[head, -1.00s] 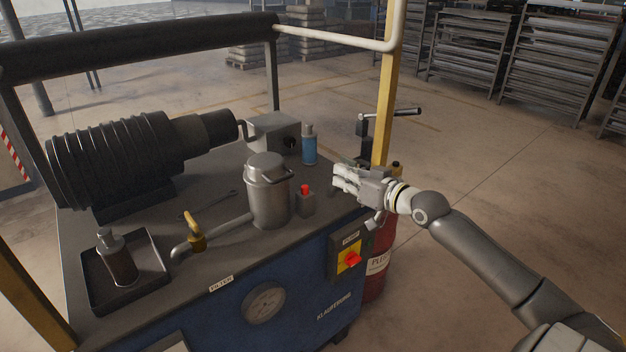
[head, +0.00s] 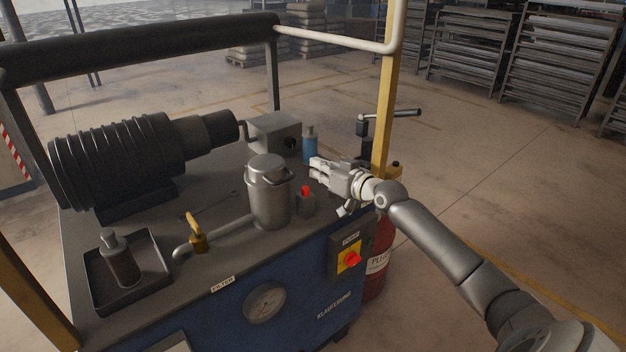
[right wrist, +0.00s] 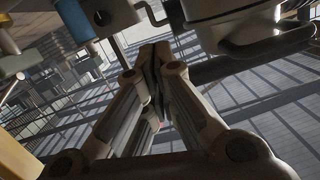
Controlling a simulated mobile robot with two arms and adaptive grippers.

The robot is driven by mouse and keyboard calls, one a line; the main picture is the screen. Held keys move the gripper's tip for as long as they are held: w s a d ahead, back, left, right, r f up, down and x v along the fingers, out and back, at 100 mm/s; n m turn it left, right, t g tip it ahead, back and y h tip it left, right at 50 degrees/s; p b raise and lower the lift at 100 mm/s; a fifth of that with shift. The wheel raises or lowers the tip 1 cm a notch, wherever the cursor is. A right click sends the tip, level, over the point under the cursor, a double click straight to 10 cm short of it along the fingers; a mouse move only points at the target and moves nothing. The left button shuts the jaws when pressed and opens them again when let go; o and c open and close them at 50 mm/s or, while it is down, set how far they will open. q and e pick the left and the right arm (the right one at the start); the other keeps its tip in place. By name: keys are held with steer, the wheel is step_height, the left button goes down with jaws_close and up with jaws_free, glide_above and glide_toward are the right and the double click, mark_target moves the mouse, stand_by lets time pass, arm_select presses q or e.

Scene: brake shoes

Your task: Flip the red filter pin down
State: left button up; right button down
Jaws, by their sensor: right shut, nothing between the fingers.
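The red pin (head: 306,190) stands up from a small dark grey block on the bench, just right of the metal filter canister (head: 268,195). My right gripper (head: 314,170) is shut and empty. In the head view it appears just above and behind the pin, with a small gap between them. In the right wrist view the gripper's fingers (right wrist: 153,62) come together at the tips with nothing between them. I cannot make out the red pin clearly in that view. My left gripper is not in view.
A blue bottle (head: 310,146) stands just behind my right gripper. A brass-coloured valve with a yellow handle (head: 196,232) and a tray (head: 160,275) holding a bottle are at the left. A yellow post (head: 383,120) rises at the bench's right edge.

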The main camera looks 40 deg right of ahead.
mark_target(305, 193)
steer(key=shift+w+a+f, duration=0.15)
steer(key=shift+w+f, duration=0.1)
steer(key=shift+f, duration=0.45)
steer(key=shift+w+a+f, duration=0.15)
steer(key=shift+w+f, duration=0.1)
steer(key=shift+f, duration=0.45)
steer(key=shift+w+a+f, duration=0.15)
steer(key=shift+w+f, duration=0.1)
steer(key=shift+f, duration=0.45)
step_height(305, 193, down, 2)
steer(key=shift+b, duration=1.15)
